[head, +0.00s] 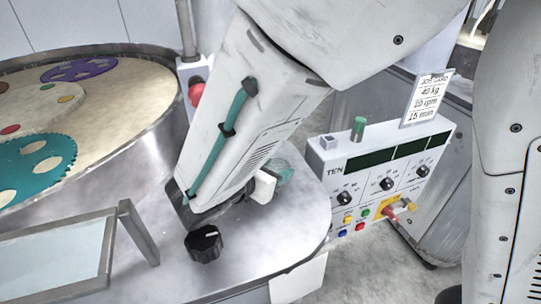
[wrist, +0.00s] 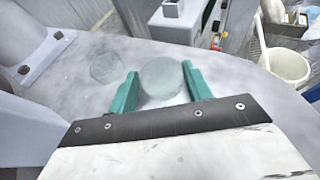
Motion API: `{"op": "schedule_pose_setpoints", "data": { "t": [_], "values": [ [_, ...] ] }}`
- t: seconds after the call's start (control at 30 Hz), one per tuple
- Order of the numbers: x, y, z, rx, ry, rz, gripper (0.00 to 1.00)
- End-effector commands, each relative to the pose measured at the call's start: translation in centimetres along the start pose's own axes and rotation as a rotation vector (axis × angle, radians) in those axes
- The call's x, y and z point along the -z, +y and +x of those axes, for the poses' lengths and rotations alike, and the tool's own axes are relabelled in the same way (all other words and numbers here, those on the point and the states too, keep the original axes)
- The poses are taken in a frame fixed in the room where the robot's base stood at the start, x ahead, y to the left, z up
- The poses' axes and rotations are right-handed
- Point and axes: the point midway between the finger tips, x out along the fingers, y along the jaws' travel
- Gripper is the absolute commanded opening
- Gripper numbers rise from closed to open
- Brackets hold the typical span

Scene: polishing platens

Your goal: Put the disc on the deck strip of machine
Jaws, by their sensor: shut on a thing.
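A pale grey-green round disc (wrist: 162,80) sits between the teal fingers of my gripper (wrist: 160,74), which is shut on it. The disc is over the grey metal deck strip (wrist: 235,85); I cannot tell whether it touches the metal. In the head view, a glassy greenish piece (head: 283,172) shows beside my arm on the deck strip (head: 275,225). My fingers and the held disc are hidden behind my arm there.
A black knob (head: 204,243) stands on the deck. A control box (head: 385,160) with a sign is at the right. A metal frame (head: 140,235) is at the front left. The round platen (head: 110,105) carries teal and purple carriers. A white bucket (wrist: 287,68) stands beyond the deck.

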Motion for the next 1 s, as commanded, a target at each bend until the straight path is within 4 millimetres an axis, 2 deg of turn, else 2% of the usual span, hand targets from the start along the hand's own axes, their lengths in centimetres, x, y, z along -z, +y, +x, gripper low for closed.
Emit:
{"op": "schedule_pose_setpoints", "data": {
  "t": [0.07, 0.43, 0.47, 0.5, 0.53, 0.87, 1.0],
  "values": [
    [0.7, -0.1, 0.3, 0.001, -0.001, -0.002, 0.25],
    [1.0, 0.0, 0.6, 0.002, -0.001, 0.001, 0.25],
    [1.0, 0.0, 0.5, 0.001, -0.001, 0.001, 0.55],
    [1.0, 0.0, 0.5, 0.001, -0.001, 0.001, 0.66],
    [1.0, 0.0, 0.5, 0.001, -0.001, 0.001, 0.71],
    [0.7, 0.0, 0.4, 0.001, 0.000, 0.003, 0.71],
    [0.6, 0.1, -1.5, -0.004, 0.000, 0.002, 0.71]
  ]
}}
